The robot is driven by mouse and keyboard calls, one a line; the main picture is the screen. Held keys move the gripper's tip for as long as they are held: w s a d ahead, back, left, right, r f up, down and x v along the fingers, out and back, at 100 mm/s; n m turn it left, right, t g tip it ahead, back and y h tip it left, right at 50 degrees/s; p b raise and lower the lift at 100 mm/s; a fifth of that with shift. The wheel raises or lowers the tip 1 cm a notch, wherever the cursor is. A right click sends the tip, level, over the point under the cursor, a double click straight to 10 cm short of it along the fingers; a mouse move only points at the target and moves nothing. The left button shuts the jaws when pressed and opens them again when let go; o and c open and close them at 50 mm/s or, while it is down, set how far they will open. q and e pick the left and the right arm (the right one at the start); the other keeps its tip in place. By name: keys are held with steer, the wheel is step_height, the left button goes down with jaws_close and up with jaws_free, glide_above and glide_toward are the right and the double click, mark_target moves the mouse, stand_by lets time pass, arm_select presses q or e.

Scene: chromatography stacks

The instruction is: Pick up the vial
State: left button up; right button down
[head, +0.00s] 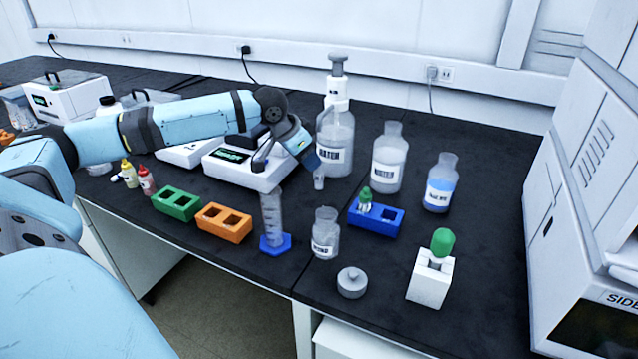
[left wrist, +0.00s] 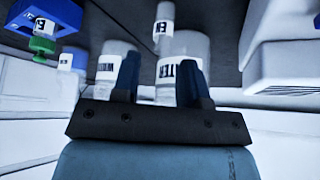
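A small clear vial (head: 319,180) shows just below my left gripper (head: 308,158) in the head view, in front of the large water bottle. In the left wrist view, which is upside down, a small clear labelled vial (left wrist: 163,27) shows beyond the two dark fingers. My left gripper (left wrist: 160,80) is open there, with a clear gap between the fingers and nothing seen held. Another vial with a green cap (head: 365,197) stands in the blue rack (head: 385,222); its green cap also shows in the left wrist view (left wrist: 42,45). My right gripper is not in view.
Close behind my left gripper stand the water bottle (head: 335,140) and a white scale (head: 235,170). A cylinder (head: 272,215), an open jar (head: 325,240), an orange rack (head: 223,222) and a green rack (head: 176,203) stand nearer the front.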

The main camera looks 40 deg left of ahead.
mark_target(319, 172)
arm_select(q)
steer(key=x, duration=0.3)
steer(key=shift+w+f+b, duration=0.15)
steer(key=shift+b, duration=0.2)
steer(key=b+x, duration=0.2)
steer(key=x, duration=0.3)
steer(key=shift+w+a+f+b, duration=0.1)
steer(key=shift+a+f+b, duration=0.1)
steer(key=shift+b, duration=0.2)
steer(key=shift+r, duration=0.1)
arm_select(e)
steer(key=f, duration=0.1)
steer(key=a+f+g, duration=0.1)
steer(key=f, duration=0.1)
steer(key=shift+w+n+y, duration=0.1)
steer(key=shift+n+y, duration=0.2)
arm_select(q)
steer(key=c, duration=0.7)
jaws_close()
steer(key=shift+r, duration=0.1)
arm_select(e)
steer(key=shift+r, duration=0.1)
